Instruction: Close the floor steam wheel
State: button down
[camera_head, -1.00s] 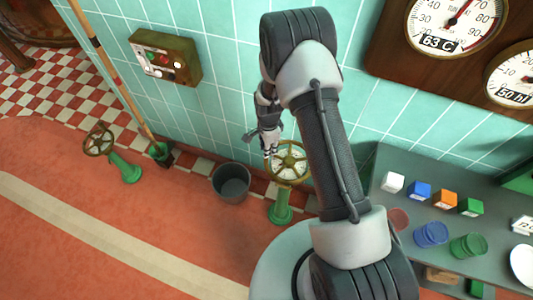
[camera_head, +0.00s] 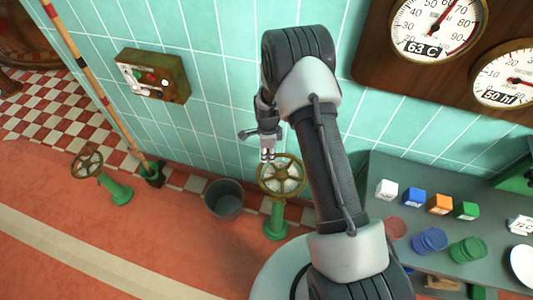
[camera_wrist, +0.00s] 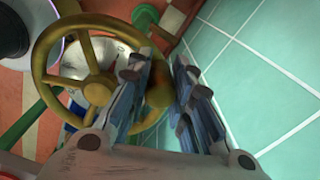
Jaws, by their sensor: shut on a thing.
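A brass spoked handwheel (camera_head: 282,175) stands on a green floor pedestal (camera_head: 276,222) by the tiled wall. My gripper (camera_head: 267,155) is at the back-left part of its rim. In the wrist view the handwheel (camera_wrist: 42,62) fills the left half, and my gripper (camera_wrist: 160,92) is shut on its rim beside a brown rounded part (camera_wrist: 158,88). The fingers partly hide the held spot. A white printed plate (camera_wrist: 105,55) shows beneath the spokes.
A second brass wheel (camera_head: 87,163) on a green pedestal stands at the left. A grey bucket (camera_head: 223,198) is just left of the held wheel. A grey shelf (camera_head: 380,170) with coloured blocks is at the right. The red floor in front is open.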

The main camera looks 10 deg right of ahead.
jog(key=shift+w+d+r, duration=0.1)
jog(key=shift+w+d, duration=0.05)
jog(key=c, duration=1.6)
grip_release()
jog(key=shift+d, duration=0.1)
jog(key=shift+o, duration=1)
notch_tip(320, 180, up, 12)
jog(key=shift+f, duration=0.1)
